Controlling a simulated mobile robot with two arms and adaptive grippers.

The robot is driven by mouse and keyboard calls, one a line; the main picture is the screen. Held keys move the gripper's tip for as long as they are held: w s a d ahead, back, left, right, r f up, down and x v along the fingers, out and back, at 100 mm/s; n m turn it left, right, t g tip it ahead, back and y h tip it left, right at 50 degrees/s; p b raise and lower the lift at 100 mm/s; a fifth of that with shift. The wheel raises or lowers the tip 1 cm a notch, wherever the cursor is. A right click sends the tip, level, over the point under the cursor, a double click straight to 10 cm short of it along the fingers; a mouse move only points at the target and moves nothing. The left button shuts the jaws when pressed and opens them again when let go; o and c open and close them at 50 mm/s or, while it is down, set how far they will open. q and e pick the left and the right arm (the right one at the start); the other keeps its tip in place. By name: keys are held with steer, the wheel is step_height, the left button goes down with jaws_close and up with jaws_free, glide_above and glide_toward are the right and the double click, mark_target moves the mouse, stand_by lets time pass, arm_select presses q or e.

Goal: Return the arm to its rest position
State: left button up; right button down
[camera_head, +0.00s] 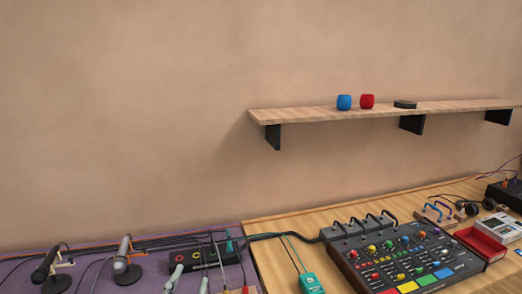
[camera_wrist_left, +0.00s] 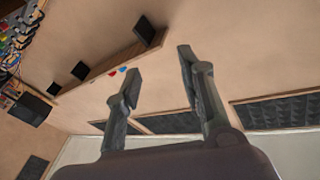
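My left gripper (camera_wrist_left: 156,75) is open in the left wrist view, with nothing between its two grey fingers. It faces the wall and the shelf, and the picture there is tilted. In the head view the fingertips of my left gripper (camera_head: 188,280) show at the bottom edge, apart, in front of the purple cloth's gear. The rest of that arm is out of the head view. My right gripper is in neither view.
A wall shelf (camera_head: 300,114) holds a blue cup (camera_head: 344,102), a red cup (camera_head: 367,101) and a dark flat object (camera_head: 405,104). Below, a wooden table (camera_head: 262,238) carries a mixer (camera_head: 400,255) and a red tray (camera_head: 480,243). Microphones (camera_head: 125,262) stand on purple cloth at left.

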arm_select(q)
steer(key=s+a+f+n+g+y, duration=0.2)
steer(key=s+a+f+g, duration=0.15)
steer(key=f, duration=0.45)
steer(key=s+a+f+n+g+y, duration=0.1)
steer(key=s+a+f+n+g, duration=0.15)
steer(key=s+f+g, duration=0.35)
steer(key=s+f+g+h, duration=0.1)
steer(key=s+f+g, duration=0.2)
steer(key=s+f, duration=0.3)
steer(key=s+f+g, duration=0.3)
steer(key=s+f, duration=0.1)
steer(key=s, duration=0.4)
step_height(320, 180, down, 28)
steer(key=s+m+g, duration=0.1)
steer(key=s+g, duration=0.1)
steer(key=s, duration=0.1)
steer(key=s+a+f+b, duration=0.1)
steer(key=s+a+f, duration=0.1)
steer(key=s+f, duration=1.3)
steer(key=shift+s+a+f+g, duration=0.35)
steer(key=shift+a, duration=0.05)
steer(key=shift+s, duration=0.1)
